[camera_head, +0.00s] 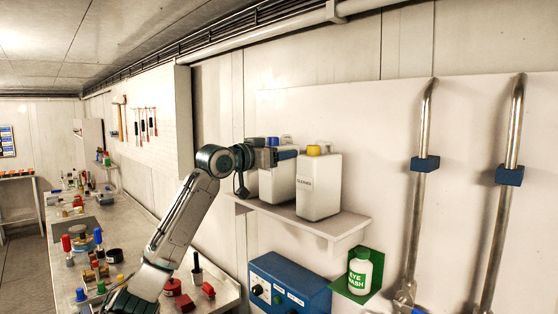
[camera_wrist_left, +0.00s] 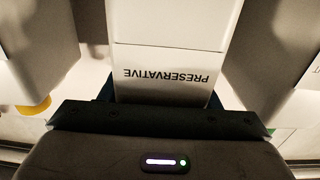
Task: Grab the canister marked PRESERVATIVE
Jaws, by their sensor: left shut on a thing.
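The white canister marked PRESERVATIVE (camera_wrist_left: 168,75) fills the middle of the left wrist view, its label upside down there. In the head view it appears to be the middle canister (camera_head: 281,182) on the wall shelf, its label not readable there. My left gripper (camera_head: 284,155) is at its upper part and is shut on it. The fingers are mostly hidden in the left wrist view. I cannot tell whether the canister's base touches the shelf. My right gripper is not in view.
A white canister with a yellow cap (camera_head: 320,187), marked CLEANER, stands close on the right. Another canister (camera_head: 250,183) is partly hidden on the left. The shelf (camera_head: 335,227) has some bare room at its right end. Below are a blue box (camera_head: 285,285) and an eye wash bottle (camera_head: 360,272).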

